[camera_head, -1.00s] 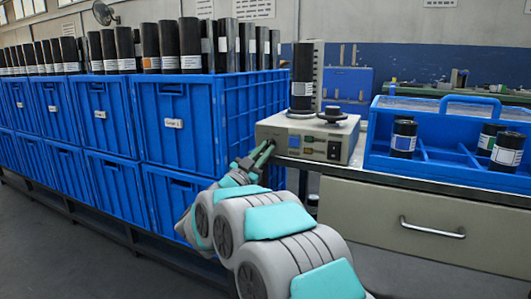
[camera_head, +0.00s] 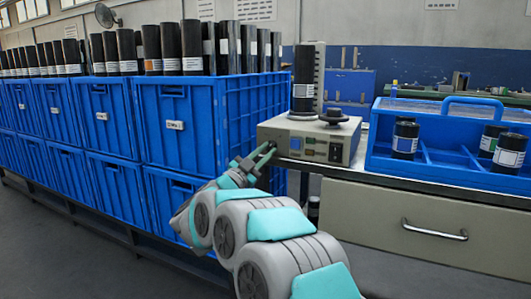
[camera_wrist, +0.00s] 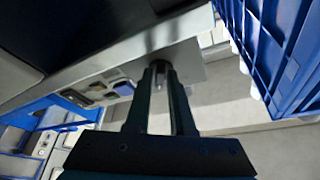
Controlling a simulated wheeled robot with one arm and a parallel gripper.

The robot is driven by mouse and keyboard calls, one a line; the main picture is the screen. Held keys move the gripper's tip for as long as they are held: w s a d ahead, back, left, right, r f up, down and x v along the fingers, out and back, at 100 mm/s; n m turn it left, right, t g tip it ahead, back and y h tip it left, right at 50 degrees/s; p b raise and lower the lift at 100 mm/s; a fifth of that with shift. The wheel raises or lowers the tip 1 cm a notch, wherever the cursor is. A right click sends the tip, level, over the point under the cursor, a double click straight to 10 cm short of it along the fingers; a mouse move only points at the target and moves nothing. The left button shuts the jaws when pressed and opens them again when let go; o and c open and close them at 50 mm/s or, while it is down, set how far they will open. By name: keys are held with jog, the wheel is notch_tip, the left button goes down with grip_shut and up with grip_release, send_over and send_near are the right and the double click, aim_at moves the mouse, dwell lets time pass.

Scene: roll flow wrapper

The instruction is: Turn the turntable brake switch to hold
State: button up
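The turntable unit (camera_head: 284,140) is a pale box on the bench corner. A black roll (camera_head: 304,78) stands on its top beside a black knob (camera_head: 333,115). In the wrist view my gripper (camera_wrist: 159,68) reaches the panel's edge. A small pale piece shows between the fingertips; I cannot tell whether they touch it.
Stacked blue crates (camera_head: 185,125) filled with black rolls stand close on the left. A blue divided tray (camera_head: 440,172) holding several black rolls sits on the bench to the right. The bench drawer (camera_head: 400,222) is below. A narrow gap separates crates and bench.

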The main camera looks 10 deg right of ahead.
jog(key=o, duration=0.3)
jog(key=shift+o, duration=0.2)
jog(key=v, duration=0.7)
jog(key=shift+s+a, duration=0.25)
jog(key=shift+a, duration=0.05)
jog(key=shift+f, duration=0.1)
